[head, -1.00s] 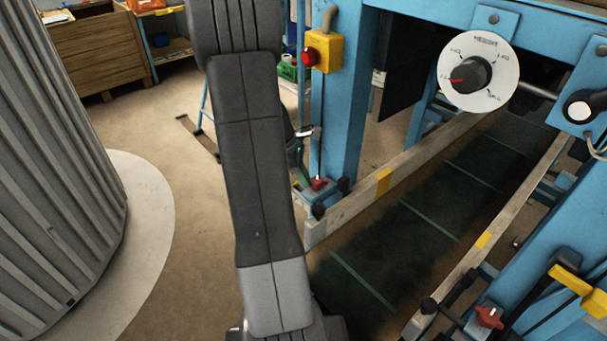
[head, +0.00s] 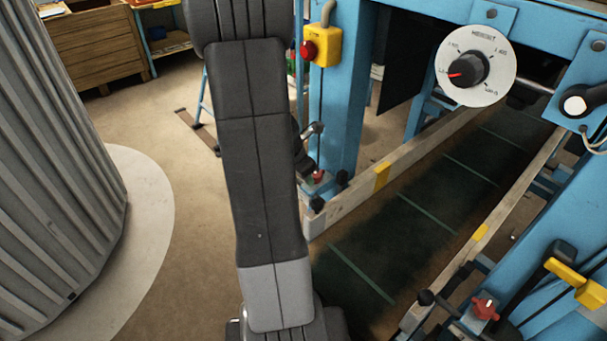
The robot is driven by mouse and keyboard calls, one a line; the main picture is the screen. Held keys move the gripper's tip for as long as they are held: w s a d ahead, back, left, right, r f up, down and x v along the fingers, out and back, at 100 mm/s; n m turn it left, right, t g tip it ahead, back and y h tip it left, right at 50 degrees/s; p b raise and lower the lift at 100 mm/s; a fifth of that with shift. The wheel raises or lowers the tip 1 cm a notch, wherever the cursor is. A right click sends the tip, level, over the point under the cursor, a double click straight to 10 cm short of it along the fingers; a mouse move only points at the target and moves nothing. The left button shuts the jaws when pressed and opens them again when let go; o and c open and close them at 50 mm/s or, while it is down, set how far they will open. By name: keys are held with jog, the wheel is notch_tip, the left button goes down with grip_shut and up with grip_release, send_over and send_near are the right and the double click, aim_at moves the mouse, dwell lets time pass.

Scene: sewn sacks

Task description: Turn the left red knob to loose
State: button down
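The left red knob (head: 318,177) sits low at the foot of the blue post, at the near end of the left side rail. It is small in the head view, and its pointing direction cannot be read. My gripper (head: 310,150) shows only in part behind my dark arm, just above the knob in the picture. Light and dark parts of it stick out to the right of the arm. Whether it touches the knob, and how far its fingers are apart, cannot be told. A second red knob (head: 486,309) sits at the near end of the right rail.
A dark green belt (head: 420,215) runs between two side rails (head: 350,200). A white dial (head: 492,92) hangs above it. A yellow box with a red button (head: 326,46) is on the blue post. A large grey ribbed drum (head: 60,190) stands left; floor between is clear.

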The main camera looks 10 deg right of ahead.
jog(key=shift+d, duration=0.15)
dwell(0.4)
jog(key=c, duration=1.7)
grip_release()
jog(key=o, duration=0.3)
jog(key=shift+d, duration=0.2)
jog(key=shift+a, duration=0.1)
jog(key=p+v, duration=0.2)
jog(key=v, duration=1.1)
jog(key=shift+r, duration=0.45)
jog(key=shift+s, duration=0.15)
jog(key=shift+c, duration=0.3)
